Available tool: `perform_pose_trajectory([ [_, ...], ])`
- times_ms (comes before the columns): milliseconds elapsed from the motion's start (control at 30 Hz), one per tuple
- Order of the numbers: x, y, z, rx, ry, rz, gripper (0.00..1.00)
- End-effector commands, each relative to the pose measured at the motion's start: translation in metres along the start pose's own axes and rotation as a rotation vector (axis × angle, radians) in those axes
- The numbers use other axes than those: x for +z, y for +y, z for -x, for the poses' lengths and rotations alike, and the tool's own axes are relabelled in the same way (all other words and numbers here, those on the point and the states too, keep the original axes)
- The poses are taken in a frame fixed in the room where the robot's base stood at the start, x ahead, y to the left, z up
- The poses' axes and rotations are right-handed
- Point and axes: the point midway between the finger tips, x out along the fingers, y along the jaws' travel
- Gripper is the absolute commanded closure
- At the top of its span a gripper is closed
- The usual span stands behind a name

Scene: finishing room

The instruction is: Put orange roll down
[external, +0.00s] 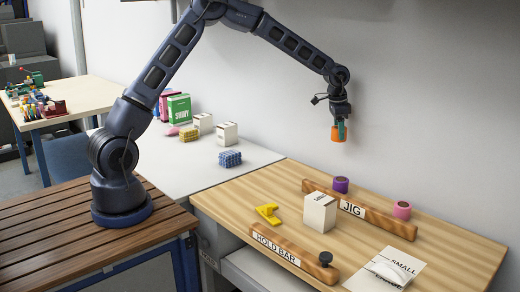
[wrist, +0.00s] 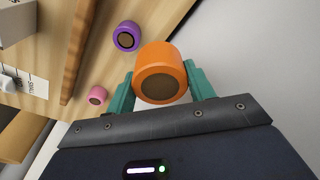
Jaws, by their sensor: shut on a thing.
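An orange roll (external: 337,134) is held in my gripper (external: 341,127), high above the back edge of the wooden bench, near the wall. In the wrist view the orange roll (wrist: 160,72) sits between the two green fingers of my gripper (wrist: 160,88), which touch its sides. A purple roll (external: 341,184) and a pink roll (external: 402,210) stand on the bench behind the bar labelled JIG (external: 355,208). The purple roll (wrist: 126,36) and pink roll (wrist: 97,95) also show in the wrist view.
A white box (external: 320,212), a yellow clamp-like piece (external: 267,213), a HOLD BAR (external: 290,252) with a black knob and a white sheet marked SMALL (external: 402,262) are on the bench (external: 450,238). The strip behind the JIG bar has bare room between the rolls.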

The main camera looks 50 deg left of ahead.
Motion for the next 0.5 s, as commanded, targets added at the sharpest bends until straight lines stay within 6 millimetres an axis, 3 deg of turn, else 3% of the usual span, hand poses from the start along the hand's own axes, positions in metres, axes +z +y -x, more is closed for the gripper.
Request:
perform_pose_trajectory([
  [33,0.013,-0.017,-0.001,-0.003,-0.002,0.028,0.71],
  [267,0.069,-0.082,-0.004,-0.019,-0.002,0.15,0.71],
  [500,0.145,-0.15,-0.004,-0.036,-0.003,0.298,0.71],
])
